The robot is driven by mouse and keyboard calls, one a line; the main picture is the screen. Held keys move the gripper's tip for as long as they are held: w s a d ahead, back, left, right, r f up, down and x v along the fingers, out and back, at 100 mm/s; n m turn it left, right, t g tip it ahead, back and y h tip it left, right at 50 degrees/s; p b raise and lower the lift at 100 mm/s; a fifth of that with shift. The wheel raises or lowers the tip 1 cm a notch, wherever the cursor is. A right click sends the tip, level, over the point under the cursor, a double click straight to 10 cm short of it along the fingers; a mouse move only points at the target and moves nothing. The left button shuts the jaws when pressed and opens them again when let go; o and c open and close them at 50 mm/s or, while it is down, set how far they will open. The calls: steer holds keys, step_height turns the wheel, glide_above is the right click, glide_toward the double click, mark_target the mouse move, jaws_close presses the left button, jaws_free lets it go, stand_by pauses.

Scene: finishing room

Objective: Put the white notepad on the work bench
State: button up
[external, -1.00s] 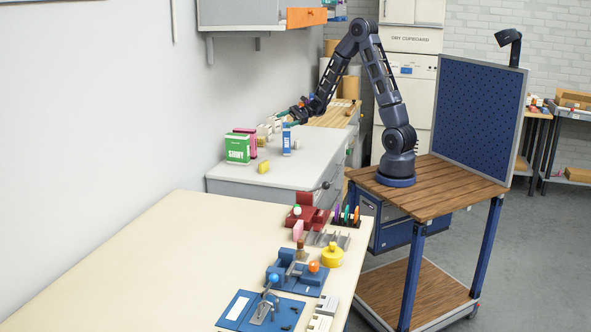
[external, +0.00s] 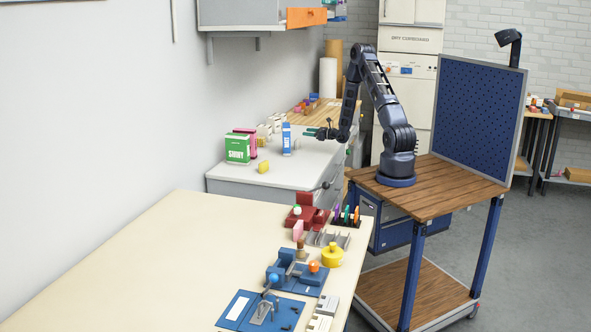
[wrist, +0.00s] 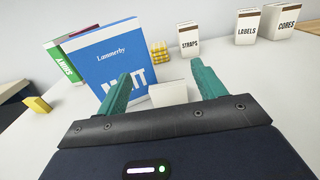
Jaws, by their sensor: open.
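A small white block (wrist: 168,93), which may be the white notepad, stands on the grey counter just ahead of my gripper (wrist: 160,74). It shows between the two teal fingers, in front of a blue box. My gripper is open, and I see no contact with the block. In the external view, my gripper (external: 312,133) is low over the grey counter, right of the blue-and-white box. The cream-topped bench (external: 150,255), probably the work bench, is in the foreground.
The blue box (wrist: 108,58) stands close ahead, with a green box (wrist: 62,62) behind it. A yellow block (wrist: 38,105) and a checkered block (wrist: 159,52) are nearby. White boxes (wrist: 247,27) stand at the back right. Tools line the cream bench's right side; its left is clear.

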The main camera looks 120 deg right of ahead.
mark_target(299, 141)
step_height(299, 141, down, 6)
steer(key=shift+r, duration=0.1)
steer(key=shift+w+d+f, duration=0.2)
steer(key=shift+w+f, duration=0.05)
steer(key=shift+f, duration=0.05)
steer(key=shift+x, duration=3.5)
steer(key=shift+c, duration=0.2)
steer(key=c, duration=0.7)
steer(key=shift+o, duration=0.2)
